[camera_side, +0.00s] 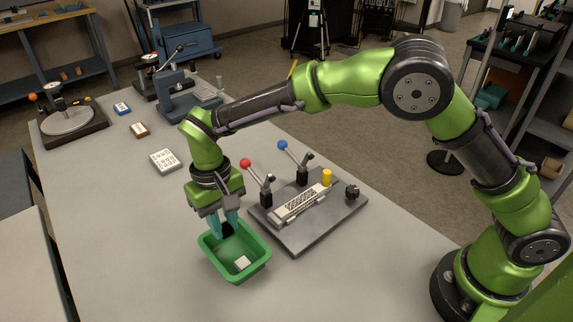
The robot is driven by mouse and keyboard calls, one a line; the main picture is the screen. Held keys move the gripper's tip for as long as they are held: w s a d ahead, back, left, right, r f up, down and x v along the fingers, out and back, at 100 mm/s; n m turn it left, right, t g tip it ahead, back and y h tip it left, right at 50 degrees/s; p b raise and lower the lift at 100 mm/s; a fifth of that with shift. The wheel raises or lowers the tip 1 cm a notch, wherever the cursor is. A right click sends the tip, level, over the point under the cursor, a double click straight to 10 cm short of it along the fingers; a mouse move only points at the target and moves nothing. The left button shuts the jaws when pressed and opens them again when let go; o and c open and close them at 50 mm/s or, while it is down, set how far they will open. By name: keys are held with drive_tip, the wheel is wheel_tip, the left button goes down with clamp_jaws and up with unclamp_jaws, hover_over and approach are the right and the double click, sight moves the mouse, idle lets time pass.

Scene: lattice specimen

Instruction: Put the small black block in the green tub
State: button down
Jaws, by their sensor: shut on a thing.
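The green tub (262,273) stands on the table in the lower middle of the side view. A small white piece (242,263) lies on its floor. My gripper (226,229) points down over the back part of the tub, its teal fingers at about the height of the rim. It is shut on the small black block (227,230), which shows as a dark shape between the fingertips. The fingers partly hide the block. I cannot tell whether the block touches the tub's inside.
A white-grey tray (163,161) lies behind. The front table is clear.

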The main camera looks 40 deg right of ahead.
sight(226, 229)
drive_tip(key=shift+f, duration=0.6)
drive_tip(key=shift+c, duration=1.7)
unclamp_jaws()
drive_tip(key=shift+r, duration=0.1)
drive_tip(key=shift+r, duration=2.45)
